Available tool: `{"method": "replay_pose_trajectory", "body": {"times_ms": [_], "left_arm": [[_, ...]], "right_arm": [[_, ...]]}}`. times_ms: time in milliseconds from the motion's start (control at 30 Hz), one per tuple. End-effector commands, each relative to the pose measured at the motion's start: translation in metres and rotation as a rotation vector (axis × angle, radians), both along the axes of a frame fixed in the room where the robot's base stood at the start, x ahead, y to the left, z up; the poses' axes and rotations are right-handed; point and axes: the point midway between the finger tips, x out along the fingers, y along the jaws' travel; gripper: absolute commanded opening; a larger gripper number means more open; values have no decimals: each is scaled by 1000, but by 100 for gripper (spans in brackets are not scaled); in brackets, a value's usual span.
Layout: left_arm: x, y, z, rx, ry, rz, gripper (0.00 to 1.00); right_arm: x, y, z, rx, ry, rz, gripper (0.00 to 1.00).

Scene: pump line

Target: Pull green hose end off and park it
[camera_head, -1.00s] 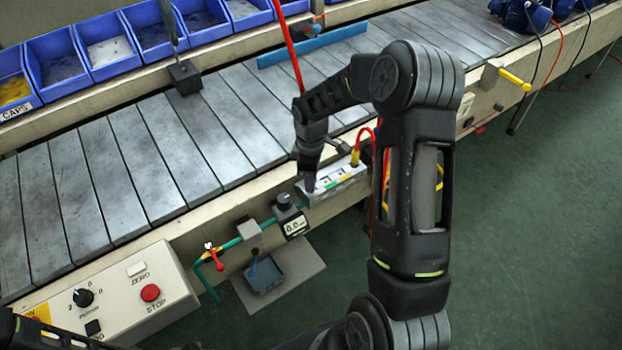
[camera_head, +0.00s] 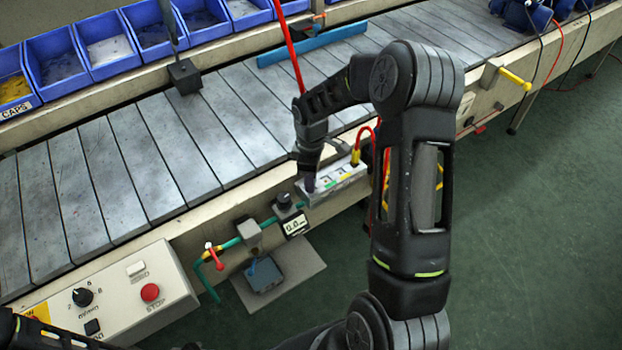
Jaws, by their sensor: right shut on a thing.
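My right gripper (camera_head: 308,172) points down at the left end of a white block (camera_head: 340,187) on the conveyor's front side. It is shut on a small part there that looks dark purple; its fingers and the arm hide most of it, so I cannot tell whether it is the green hose end. The block carries green and yellow marks. A yellow plug (camera_head: 355,157) with a red hose stands at its right end. A green line (camera_head: 229,244) runs from the block's left past a gauge to a red-handled valve (camera_head: 215,257). My left gripper is out of view.
A grey slatted conveyor (camera_head: 150,155) spans the view, with blue bins (camera_head: 105,50) behind it. A control box (camera_head: 115,300) with a red stop button is at lower left. A small grey-blue box (camera_head: 264,275) rests on a plate below the gauge. Green floor is clear at right.

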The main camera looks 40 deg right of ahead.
Motion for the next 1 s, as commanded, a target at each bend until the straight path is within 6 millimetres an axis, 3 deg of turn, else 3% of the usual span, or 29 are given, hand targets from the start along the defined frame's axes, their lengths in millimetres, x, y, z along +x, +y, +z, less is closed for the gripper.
{"method": "replay_pose_trajectory", "body": {"times_ms": [33,67,367,1000], "left_arm": [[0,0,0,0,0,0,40],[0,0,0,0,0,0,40],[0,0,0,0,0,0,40],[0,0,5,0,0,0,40]], "right_arm": [[0,0,0,0,0,0,0],[0,0,0,0,0,0,20],[0,0,0,0,0,0,45],[0,0,7,0,0,0,49]]}}
